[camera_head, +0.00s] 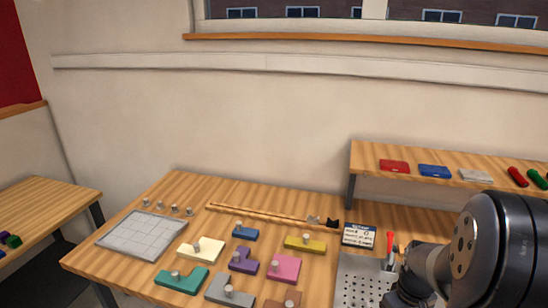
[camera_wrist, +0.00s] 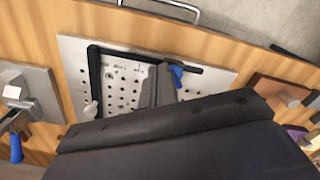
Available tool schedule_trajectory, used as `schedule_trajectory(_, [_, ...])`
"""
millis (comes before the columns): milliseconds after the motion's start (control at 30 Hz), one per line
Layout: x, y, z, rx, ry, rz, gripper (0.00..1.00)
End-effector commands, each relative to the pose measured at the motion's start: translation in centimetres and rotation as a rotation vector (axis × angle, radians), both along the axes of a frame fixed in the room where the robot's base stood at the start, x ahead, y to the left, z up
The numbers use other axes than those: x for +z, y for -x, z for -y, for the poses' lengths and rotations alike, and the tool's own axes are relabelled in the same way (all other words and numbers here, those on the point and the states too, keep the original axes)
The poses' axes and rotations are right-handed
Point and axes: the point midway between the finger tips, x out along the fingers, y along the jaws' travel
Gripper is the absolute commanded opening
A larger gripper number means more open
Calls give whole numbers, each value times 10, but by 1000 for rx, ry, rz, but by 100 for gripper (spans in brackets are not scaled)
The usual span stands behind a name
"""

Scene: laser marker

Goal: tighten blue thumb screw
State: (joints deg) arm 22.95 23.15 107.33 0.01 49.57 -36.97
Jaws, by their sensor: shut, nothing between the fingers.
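The blue thumb screw (camera_wrist: 177,73) shows in the wrist view, at the black fence bar (camera_wrist: 188,69) on the far side of a perforated metal plate (camera_wrist: 216,82). The grey fingers of my gripper (camera_wrist: 157,84) are shut and empty, just left of the blue screw. They look very close to it; I cannot tell whether they touch. A pale thumb screw (camera_wrist: 90,110) sits at the near end of the fence's left bar. In the head view the plate (camera_head: 352,284) shows at lower right; my arm covers its right side, and the blue screw is not visible there.
A grey fixture (camera_wrist: 14,92) and a blue handle (camera_wrist: 16,148) lie left of the plate. A brown block (camera_wrist: 283,92) with a knob is to the right. In the head view, coloured knobbed blocks, a grey tray (camera_head: 140,236), a card (camera_head: 359,235) and a red-handled tool (camera_head: 390,243) occupy the bench.

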Motion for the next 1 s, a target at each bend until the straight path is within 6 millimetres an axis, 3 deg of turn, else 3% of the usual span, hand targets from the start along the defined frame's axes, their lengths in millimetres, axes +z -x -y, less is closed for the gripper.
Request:
schedule_trajectory(33, [-12, 0, 0, 0, -1, -1, 0])
schedule_trajectory(200, [-22, 0, 0, 0, 0, 0, 0])
schedule_trajectory(1000, [-22, -4, -3, 0, 0, 1, 0])
